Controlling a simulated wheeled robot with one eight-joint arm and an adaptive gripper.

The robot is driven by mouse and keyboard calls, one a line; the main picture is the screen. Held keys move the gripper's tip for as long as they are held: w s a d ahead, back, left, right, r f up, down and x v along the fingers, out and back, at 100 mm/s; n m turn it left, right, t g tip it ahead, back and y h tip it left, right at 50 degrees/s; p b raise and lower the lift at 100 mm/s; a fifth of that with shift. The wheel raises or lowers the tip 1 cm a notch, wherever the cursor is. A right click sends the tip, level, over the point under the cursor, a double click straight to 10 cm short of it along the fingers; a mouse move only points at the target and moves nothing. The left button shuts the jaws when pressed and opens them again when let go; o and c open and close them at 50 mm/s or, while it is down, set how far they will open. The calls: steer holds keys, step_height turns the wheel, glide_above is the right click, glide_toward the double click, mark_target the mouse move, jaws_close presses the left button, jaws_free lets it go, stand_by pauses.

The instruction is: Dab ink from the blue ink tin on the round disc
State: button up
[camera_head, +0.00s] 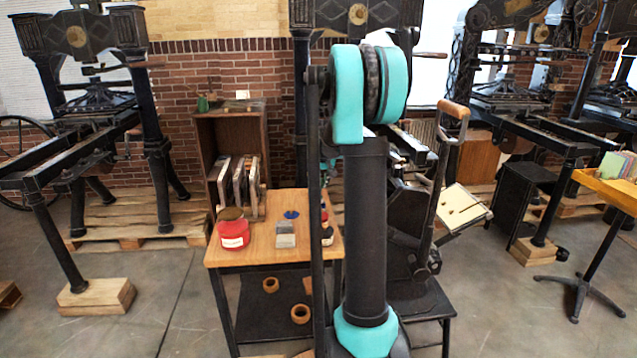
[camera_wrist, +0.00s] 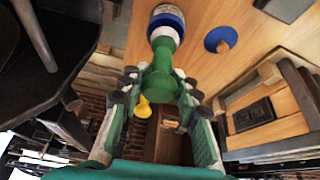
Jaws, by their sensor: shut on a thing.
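In the wrist view my gripper (camera_wrist: 160,85) is shut on a green-handled dabber (camera_wrist: 158,77), between its two green fingers. The dabber's white end points at a blue and white tin (camera_wrist: 166,22) on the wooden table. The dabber overlaps the tin's near side; I cannot tell whether they touch. A flat blue round piece (camera_wrist: 220,39), like a lid, lies on the table beside the tin. It also shows in the head view (camera_head: 291,214). In that view my arm hides most of my gripper. I cannot make out the round disc.
A red tin (camera_head: 233,235) and a grey block (camera_head: 285,240) stand on the small wooden table (camera_head: 262,258). A wooden cabinet (camera_head: 232,130) with upright frames stands behind. A press with a wooden-handled lever (camera_head: 440,170) is close at right, partly behind my arm.

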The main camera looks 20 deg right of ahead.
steer(key=shift+f, duration=0.45)
stand_by(1.7)
steer(key=shift+r, duration=0.1)
steer(key=shift+r, duration=1.9)
